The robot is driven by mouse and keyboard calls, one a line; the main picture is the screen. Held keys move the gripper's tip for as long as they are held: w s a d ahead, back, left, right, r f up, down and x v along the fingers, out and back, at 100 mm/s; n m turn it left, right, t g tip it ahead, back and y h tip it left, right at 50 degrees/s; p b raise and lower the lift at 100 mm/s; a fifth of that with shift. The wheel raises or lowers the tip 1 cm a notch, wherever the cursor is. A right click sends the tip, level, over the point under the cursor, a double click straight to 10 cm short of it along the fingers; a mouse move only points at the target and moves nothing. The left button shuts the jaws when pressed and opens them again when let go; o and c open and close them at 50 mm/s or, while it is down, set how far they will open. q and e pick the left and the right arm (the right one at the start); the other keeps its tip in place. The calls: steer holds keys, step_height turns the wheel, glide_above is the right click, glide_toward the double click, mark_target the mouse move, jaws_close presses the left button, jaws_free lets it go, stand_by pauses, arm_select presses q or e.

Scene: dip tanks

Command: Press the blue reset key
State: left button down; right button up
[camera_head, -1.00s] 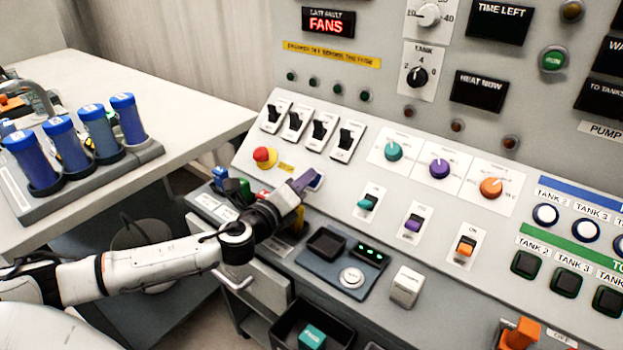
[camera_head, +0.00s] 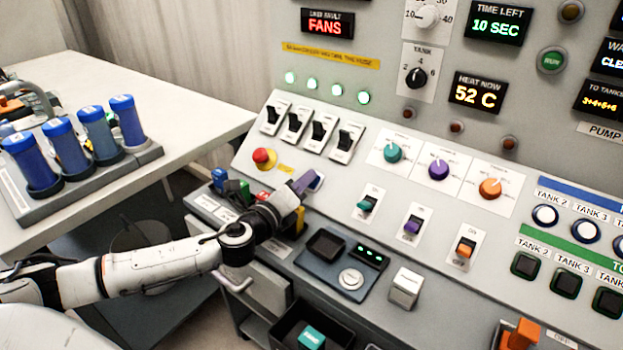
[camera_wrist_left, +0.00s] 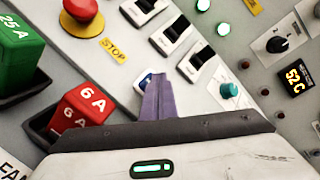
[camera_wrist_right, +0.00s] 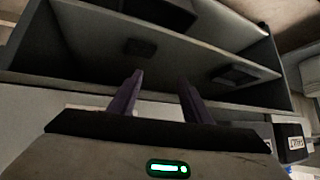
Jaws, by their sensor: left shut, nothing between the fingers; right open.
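The blue reset key (camera_head: 318,180) is on the sloped panel, right of the red stop button, mostly hidden behind my left gripper (camera_head: 304,182). In the left wrist view a blue and white corner of the key (camera_wrist_left: 146,76) shows beside the tips of the purple fingers (camera_wrist_left: 158,92). The left fingers are shut with nothing between them, and their tips are at the key; I cannot tell whether they touch it. My right gripper (camera_wrist_right: 159,80) is open and empty, in front of a grey shelf, and shows only in the right wrist view.
The red stop button (camera_head: 264,158) and several black rocker switches (camera_head: 297,124) are close to the left gripper. A red 6 A block (camera_wrist_left: 82,112) and a green 25 A block (camera_wrist_left: 22,60) stand near it. The grey shelf (camera_wrist_right: 180,60) faces the right gripper.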

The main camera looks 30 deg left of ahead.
arm_select(q)
steer(key=shift+s+a+f+p, duration=0.15)
steer(key=shift+s+a+p, duration=0.2)
steer(key=shift+s, duration=0.25)
steer(key=shift+r, duration=0.35)
steer(key=s+r+p, duration=0.1)
steer(key=r+p, duration=0.1)
steer(key=s+r+p, duration=0.1)
steer(key=s, duration=0.1)
steer(key=shift+r+p, duration=0.35)
steer(key=shift+r, duration=0.05)
